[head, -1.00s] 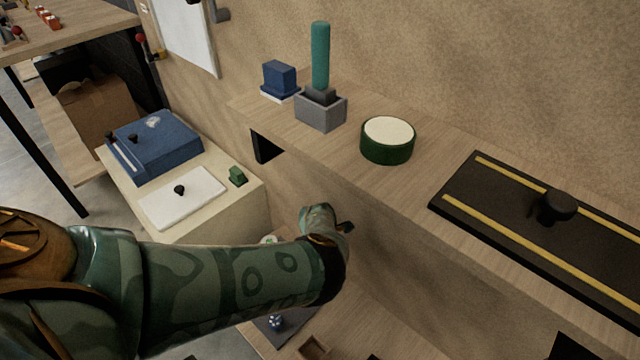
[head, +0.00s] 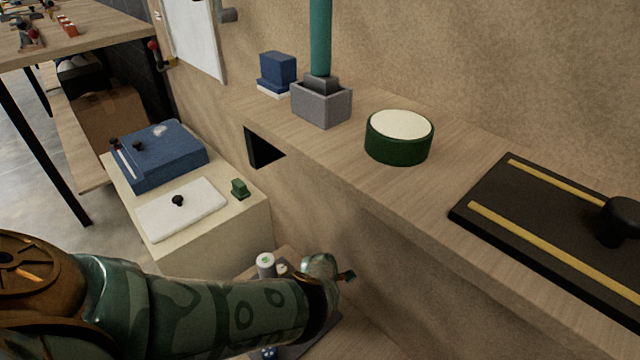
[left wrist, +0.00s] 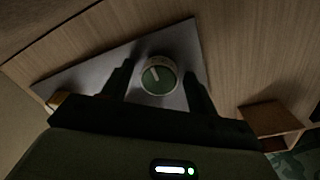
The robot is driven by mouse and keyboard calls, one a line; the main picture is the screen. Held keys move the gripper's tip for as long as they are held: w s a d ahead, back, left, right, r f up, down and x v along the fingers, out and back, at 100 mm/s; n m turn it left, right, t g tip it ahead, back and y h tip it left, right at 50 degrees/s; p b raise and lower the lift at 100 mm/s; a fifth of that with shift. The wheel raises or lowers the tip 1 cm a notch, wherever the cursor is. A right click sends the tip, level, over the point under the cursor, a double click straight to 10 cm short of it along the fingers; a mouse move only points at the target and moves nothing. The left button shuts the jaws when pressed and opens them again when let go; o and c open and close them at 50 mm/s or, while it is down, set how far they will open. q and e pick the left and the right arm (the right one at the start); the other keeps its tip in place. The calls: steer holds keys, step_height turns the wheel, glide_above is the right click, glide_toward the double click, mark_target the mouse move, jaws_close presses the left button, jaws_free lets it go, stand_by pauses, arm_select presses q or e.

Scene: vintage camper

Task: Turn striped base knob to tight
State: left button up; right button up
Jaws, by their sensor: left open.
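A black base with two yellow stripes (head: 515,215) lies on the wooden ledge at the right in the head view. A black knob (head: 622,218) stands on it, cut by the right edge; its setting cannot be read. My left arm reaches in from the left, below the ledge and away from that base. In the left wrist view my left gripper (left wrist: 157,68) is open, its dark fingers either side of a round green dial (left wrist: 158,77) with a pale rim and white pointer line. The dial sits on a grey plate (left wrist: 85,76). Contact cannot be told. My right gripper is not in view.
On the ledge stand a green round pot with a pale top (head: 399,137), a grey box (head: 321,104) holding a teal post, and a blue block (head: 278,70). A white-topped cylinder (head: 266,264) stands below the ledge. A blue case (head: 160,155) rests on the low cabinet.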

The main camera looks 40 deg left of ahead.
arm_select(q)
steer(key=c, duration=1)
